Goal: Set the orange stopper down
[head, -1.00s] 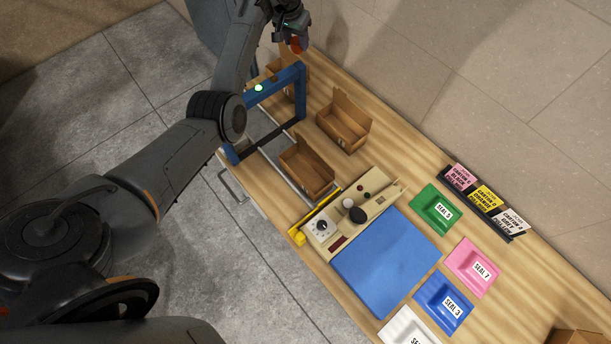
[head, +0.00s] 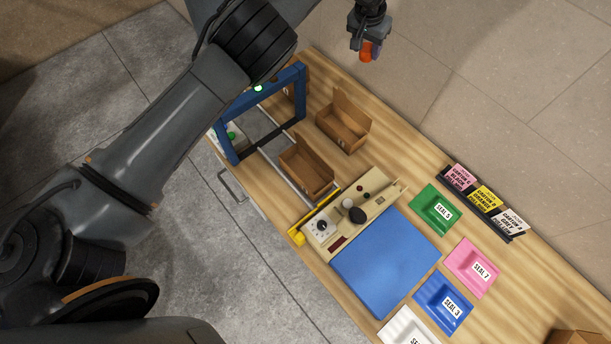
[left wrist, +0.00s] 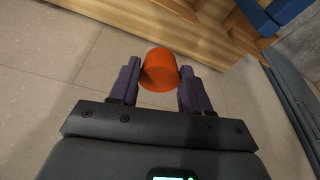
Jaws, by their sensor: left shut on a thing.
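The orange stopper (head: 366,52) is held between the fingers of my left gripper (head: 370,44), at the top of the head view. It hangs in the air beyond the back edge of the bench, against the tiled background. In the left wrist view the stopper (left wrist: 160,70) sits between the two dark fingers of the left gripper (left wrist: 160,84), which touch its sides. My right gripper does not show.
On the bench (head: 400,180) stand open cardboard boxes (head: 343,122), a blue frame (head: 228,142), a control panel, a blue mat (head: 386,262) and coloured trays, including green (head: 418,206) and pink (head: 470,286). A card rack (head: 510,236) lines the back edge.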

